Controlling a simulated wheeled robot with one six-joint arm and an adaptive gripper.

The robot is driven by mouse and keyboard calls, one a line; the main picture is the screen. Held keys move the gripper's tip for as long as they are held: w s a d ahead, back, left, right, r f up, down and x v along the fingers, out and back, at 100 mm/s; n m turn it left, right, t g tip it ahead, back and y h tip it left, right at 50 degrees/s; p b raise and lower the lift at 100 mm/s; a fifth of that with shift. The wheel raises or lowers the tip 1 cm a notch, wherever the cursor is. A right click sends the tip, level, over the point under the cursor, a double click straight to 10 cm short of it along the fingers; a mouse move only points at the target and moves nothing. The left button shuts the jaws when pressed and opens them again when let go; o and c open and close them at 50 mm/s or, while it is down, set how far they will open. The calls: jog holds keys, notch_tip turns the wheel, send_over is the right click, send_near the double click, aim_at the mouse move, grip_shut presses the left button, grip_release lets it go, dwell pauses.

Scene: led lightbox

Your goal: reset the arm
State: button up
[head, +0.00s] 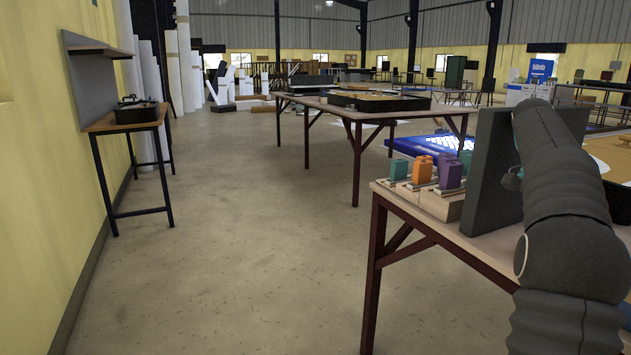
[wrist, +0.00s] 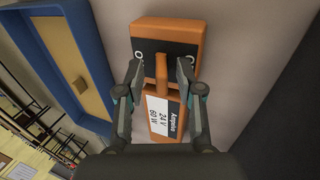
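In the wrist view, my gripper (wrist: 160,74) is open, with one finger on each side of an orange lever (wrist: 161,75). A gap shows between each finger and the lever. The lever is on an orange power unit (wrist: 195,40) with a black face and a white label reading 24 V 60 W. In the head view, my dark arm reaches in at the right beside an upright dark grey panel (head: 488,165). The panel hides most of my gripper, and only a small teal part shows at its edge.
Teal (head: 399,169), orange (head: 422,170) and purple (head: 449,174) blocks stand on the near table (head: 415,206), left of the panel. A blue frame (wrist: 92,62) lies left of the power unit in the wrist view. Open floor (head: 240,240) fills the middle of the head view.

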jog(key=shift+r, duration=0.1)
jog(key=shift+a+r, duration=0.2)
jog(key=shift+a, duration=0.35)
jog(key=s+a+n+t, duration=0.2)
jog(key=s+a+n, duration=0.25)
jog(key=a, duration=0.35)
jog(key=s+a+n+t, duration=0.3)
jog(key=s+a, duration=0.2)
jog(key=a, duration=0.4)
jog(key=s+a+f+n+t+y, duration=0.1)
jog(key=s+a+f+n+t, duration=0.3)
jog(key=s+a+f, duration=0.8)
jog(key=shift+s+a+f+n+y, duration=0.3)
jog(key=shift+s+f+n, duration=0.35)
jog(key=shift+s+n, duration=0.45)
jog(key=shift+s, duration=0.1)
